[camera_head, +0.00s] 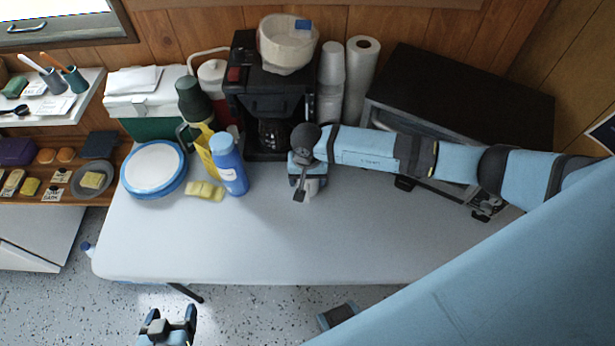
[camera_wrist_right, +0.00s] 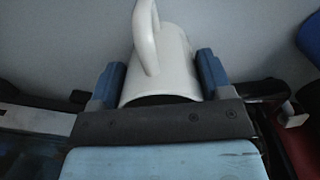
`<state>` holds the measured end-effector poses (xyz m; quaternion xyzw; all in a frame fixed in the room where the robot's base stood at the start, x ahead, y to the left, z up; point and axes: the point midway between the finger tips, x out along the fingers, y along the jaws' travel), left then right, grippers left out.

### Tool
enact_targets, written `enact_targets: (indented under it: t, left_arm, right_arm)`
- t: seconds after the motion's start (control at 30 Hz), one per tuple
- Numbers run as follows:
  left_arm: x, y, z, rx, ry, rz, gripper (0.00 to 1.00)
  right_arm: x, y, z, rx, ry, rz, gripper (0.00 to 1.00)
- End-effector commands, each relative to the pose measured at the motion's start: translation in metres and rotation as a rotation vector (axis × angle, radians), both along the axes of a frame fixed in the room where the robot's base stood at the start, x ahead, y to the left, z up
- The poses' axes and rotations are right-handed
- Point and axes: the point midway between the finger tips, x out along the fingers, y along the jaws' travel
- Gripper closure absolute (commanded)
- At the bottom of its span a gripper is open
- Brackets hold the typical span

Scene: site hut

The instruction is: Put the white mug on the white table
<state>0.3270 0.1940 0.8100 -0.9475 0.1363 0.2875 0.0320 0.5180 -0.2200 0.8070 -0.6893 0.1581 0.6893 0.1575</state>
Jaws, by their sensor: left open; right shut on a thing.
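The white mug (camera_wrist_right: 172,65) sits between the two blue fingers of my right gripper (camera_wrist_right: 160,80) in the right wrist view, its handle facing the camera. My right gripper (camera_head: 308,190) is shut on it over the back middle of the white table (camera_head: 250,250), in front of the coffee maker. In the head view the wrist and gripper hide most of the mug. I cannot tell whether the mug touches the tabletop. My left gripper (camera_head: 168,324) is open and empty, low in front of the table's near left edge.
A blue bottle (camera_head: 230,165), a yellow sponge (camera_head: 205,190) and a blue-rimmed plate (camera_head: 153,168) stand on the left. A coffee maker (camera_head: 262,95), stacked cups (camera_head: 331,75), a paper roll (camera_head: 361,70) and a microwave (camera_head: 455,95) line the back. The front of the table is clear.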

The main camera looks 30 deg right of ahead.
Motion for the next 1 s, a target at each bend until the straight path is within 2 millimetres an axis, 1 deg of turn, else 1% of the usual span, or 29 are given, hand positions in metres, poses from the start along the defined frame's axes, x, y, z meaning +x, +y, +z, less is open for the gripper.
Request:
enact_targets:
  t: [0.03, 0.07, 0.1, 0.13, 0.17, 0.43, 0.5, 0.57, 0.67, 0.9, 1.0]
  left_arm:
    - [0.000, 0.000, -0.003, 0.000, -0.001, 0.000, 0.24]
    - [0.000, 0.000, -0.002, 0.000, -0.001, 0.000, 0.24]
    - [0.000, 0.000, -0.001, -0.001, -0.001, 0.001, 0.24]
    - [0.000, 0.000, -0.001, -0.001, -0.001, 0.001, 0.24]
    - [0.000, 0.000, -0.001, -0.001, -0.002, 0.001, 0.24]
    - [0.001, -0.001, 0.003, -0.003, -0.007, 0.001, 0.24]
    - [0.001, -0.001, 0.007, -0.003, -0.006, 0.000, 0.24]
    - [0.001, -0.001, 0.006, -0.004, -0.008, 0.000, 0.24]
    - [0.002, -0.001, 0.003, -0.004, -0.009, 0.000, 0.24]
    - [0.001, -0.001, -0.006, -0.002, -0.003, 0.000, 0.24]
    - [0.000, -0.001, -0.010, -0.002, -0.001, 0.000, 0.24]
  right_arm:
    - [0.000, 0.000, -0.003, 0.000, -0.001, 0.000, 0.60]
    - [0.000, 0.000, -0.002, 0.000, 0.000, 0.000, 0.21]
    - [0.000, 0.000, -0.001, 0.000, 0.000, 0.000, 0.12]
    - [0.000, 0.000, -0.001, 0.000, 0.000, 0.000, 0.05]
    - [0.000, 0.000, -0.001, 0.000, 0.000, 0.000, 0.02]
    - [0.000, 0.000, 0.000, 0.000, 0.000, 0.000, 0.02]
    - [0.000, 0.000, 0.003, 0.000, 0.000, 0.000, 0.02]
    - [0.001, 0.000, 0.007, 0.001, -0.003, 0.001, 0.02]
    - [0.002, 0.000, 0.024, 0.000, -0.005, 0.002, 0.02]
    - [0.001, 0.000, 0.076, 0.000, -0.004, 0.003, 0.02]
    - [0.001, 0.000, 0.095, -0.001, -0.004, 0.002, 0.02]
